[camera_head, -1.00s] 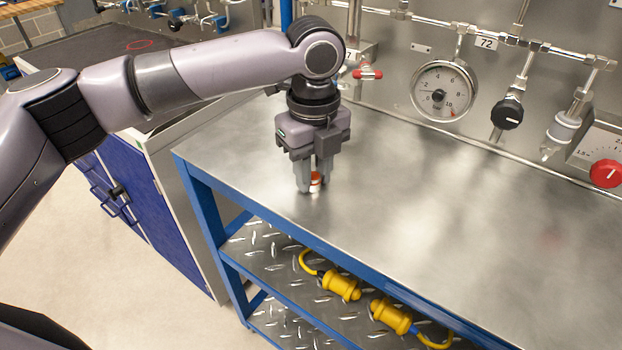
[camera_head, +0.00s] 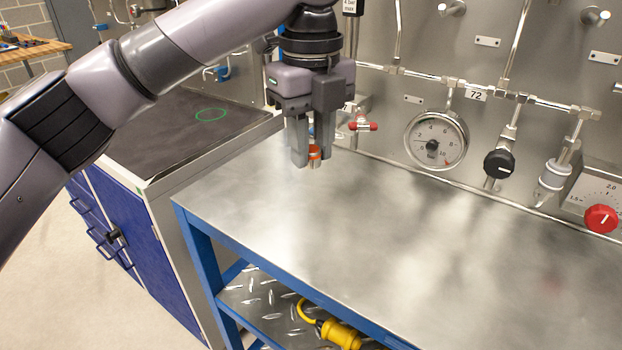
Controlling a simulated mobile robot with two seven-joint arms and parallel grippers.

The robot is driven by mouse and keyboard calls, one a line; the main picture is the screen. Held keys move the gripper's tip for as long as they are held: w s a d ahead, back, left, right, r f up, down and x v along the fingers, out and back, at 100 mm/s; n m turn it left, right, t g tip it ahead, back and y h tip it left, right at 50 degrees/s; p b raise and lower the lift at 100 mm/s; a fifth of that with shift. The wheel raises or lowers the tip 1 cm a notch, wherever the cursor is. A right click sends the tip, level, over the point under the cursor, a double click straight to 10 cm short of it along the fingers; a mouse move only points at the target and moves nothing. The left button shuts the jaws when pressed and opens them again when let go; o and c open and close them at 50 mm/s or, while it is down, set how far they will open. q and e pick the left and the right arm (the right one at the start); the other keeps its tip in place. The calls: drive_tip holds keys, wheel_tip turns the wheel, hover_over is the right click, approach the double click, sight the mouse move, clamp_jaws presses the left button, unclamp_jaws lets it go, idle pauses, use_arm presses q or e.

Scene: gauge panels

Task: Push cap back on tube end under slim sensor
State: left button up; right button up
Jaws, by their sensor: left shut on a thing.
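My left gripper (camera_head: 311,153) points down above the far left part of the steel bench top (camera_head: 400,225). It is shut on a small cap (camera_head: 315,155) with an orange band and a paler lower part; the fingers partly hide it. The cap appears clear of the bench. On the panel behind, slim fittings hang from the pipe, one with a pale cup-shaped lower end (camera_head: 552,176). I cannot tell which is the slim sensor, and I cannot make out the bare tube end. My right gripper is not in view.
A round gauge (camera_head: 436,139), a black knob (camera_head: 498,164), a red knob (camera_head: 601,218) and a red-handled valve (camera_head: 363,126) line the panel. A yellow connector (camera_head: 341,334) lies on the lower shelf. A dark-topped blue cabinet (camera_head: 190,125) stands left. The bench top is clear.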

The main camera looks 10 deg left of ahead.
sight(311, 149)
use_arm(q)
wheel_tip(311, 149, up, 6)
drive_tip(key=shift+p, duration=0.65)
